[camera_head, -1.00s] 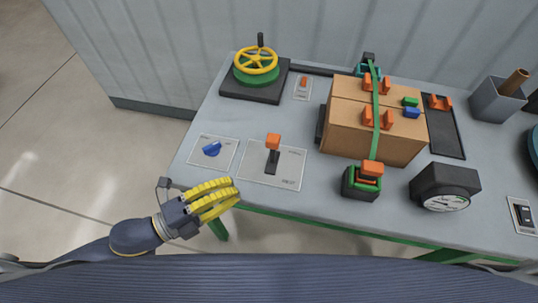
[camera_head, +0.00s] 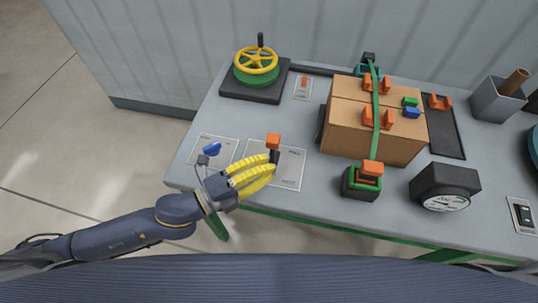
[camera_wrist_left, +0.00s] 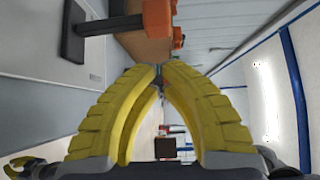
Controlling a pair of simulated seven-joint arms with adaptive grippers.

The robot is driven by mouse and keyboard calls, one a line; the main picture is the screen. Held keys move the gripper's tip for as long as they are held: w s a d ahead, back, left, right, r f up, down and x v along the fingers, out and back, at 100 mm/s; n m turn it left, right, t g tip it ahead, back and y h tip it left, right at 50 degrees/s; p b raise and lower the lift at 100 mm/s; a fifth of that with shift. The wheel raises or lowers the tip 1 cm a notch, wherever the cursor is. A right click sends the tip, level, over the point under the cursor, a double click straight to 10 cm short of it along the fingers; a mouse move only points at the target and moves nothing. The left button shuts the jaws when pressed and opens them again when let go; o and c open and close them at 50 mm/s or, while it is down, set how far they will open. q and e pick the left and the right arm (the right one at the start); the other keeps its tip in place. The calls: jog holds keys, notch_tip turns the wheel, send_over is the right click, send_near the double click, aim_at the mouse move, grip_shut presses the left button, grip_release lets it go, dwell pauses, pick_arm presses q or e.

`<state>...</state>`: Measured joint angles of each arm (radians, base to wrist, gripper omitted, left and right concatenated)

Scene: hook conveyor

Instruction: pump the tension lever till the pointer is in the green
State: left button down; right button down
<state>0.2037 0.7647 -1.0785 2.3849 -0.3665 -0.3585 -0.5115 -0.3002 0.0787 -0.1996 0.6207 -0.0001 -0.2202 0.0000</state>
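A lever (camera_head: 273,145) with an orange knob on a dark stalk stands on a pale plate in the head view. A second orange-handled piece (camera_head: 371,169), on a black and green block, sits at the near end of the green strap. I cannot tell which one is the tension lever. The dial gauge (camera_head: 447,202) is at the right; its pointer is too small to read. My left gripper (camera_head: 274,166) is just in front of the first lever. In the left wrist view its yellow fingertips (camera_wrist_left: 158,70) meet, empty, with the orange knob (camera_wrist_left: 158,20) beyond. My right gripper is out of view.
A cardboard box (camera_head: 350,120) under the strap (camera_head: 376,105) stands mid-table. A blue knob (camera_head: 211,149) is left of the lever. A yellow handwheel (camera_head: 256,60) is behind, and a grey bin (camera_head: 496,100) and a switch (camera_head: 523,215) are at the right.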

aim_at(273, 150)
pick_arm(q)
jog(key=shift+w+d, duration=0.15)
jog(key=shift+w, duration=0.55)
jog(key=shift+w+d, duration=0.15)
jog(key=shift+w, duration=0.55)
jog(key=shift+w+r, duration=0.1)
jog(key=shift+w, duration=0.05)
